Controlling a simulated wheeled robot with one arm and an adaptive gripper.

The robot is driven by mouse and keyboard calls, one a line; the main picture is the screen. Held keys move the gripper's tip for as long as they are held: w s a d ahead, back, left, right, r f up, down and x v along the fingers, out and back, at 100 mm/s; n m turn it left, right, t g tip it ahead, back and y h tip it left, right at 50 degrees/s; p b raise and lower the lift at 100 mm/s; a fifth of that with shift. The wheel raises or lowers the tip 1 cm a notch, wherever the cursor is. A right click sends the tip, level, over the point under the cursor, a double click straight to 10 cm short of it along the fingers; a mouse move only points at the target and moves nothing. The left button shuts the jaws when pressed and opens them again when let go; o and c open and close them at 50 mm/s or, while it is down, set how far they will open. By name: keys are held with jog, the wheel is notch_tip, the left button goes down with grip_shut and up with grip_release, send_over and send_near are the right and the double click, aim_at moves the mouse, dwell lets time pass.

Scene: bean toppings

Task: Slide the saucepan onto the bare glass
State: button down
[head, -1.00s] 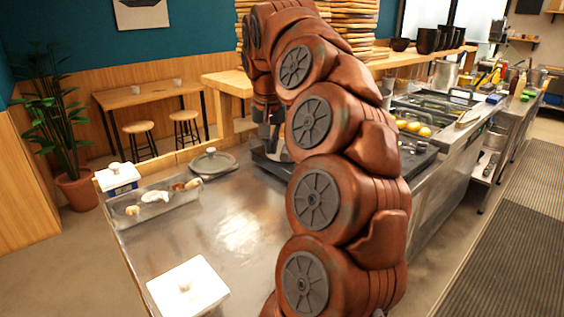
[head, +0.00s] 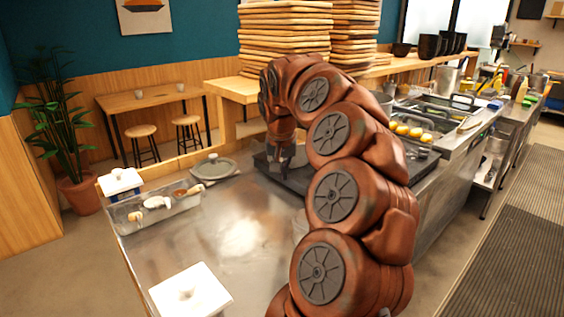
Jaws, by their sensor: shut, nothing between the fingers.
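The dark glass hob (head: 281,176) is set at the far right end of the steel counter, with its left part bare in view. My gripper (head: 284,166) points down low over this glass, and its fingers are closed and look empty. A small silvery surface (head: 299,156) shows just right of the gripper, partly behind my arm. It may be the saucepan's side, but I cannot tell. No saucepan is clearly visible; my arm covers much of the hob. Whether the gripper touches anything is too small to tell.
A round grey lidded dish (head: 214,167) lies left of the hob. Stacked boards (head: 285,40) rise behind. The counter's middle is clear.

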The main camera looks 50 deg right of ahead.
jog(key=shift+w+d+f+p, duration=0.35)
jog(key=shift+w+d, duration=0.35)
jog(key=shift+d, duration=0.15)
jog(key=shift+w+d+f+p, duration=0.25)
jog(key=shift+w+d+p, duration=0.1)
jog(key=shift+w+d, duration=0.4)
jog(key=shift+d, duration=0.15)
jog(key=shift+w+d+p, duration=0.4)
jog(key=shift+w+d, duration=0.4)
jog(key=shift+d, duration=0.3)
jog(key=shift+w+d+p, duration=0.35)
jog(key=shift+w+d, duration=0.4)
jog(key=shift+d, duration=0.35)
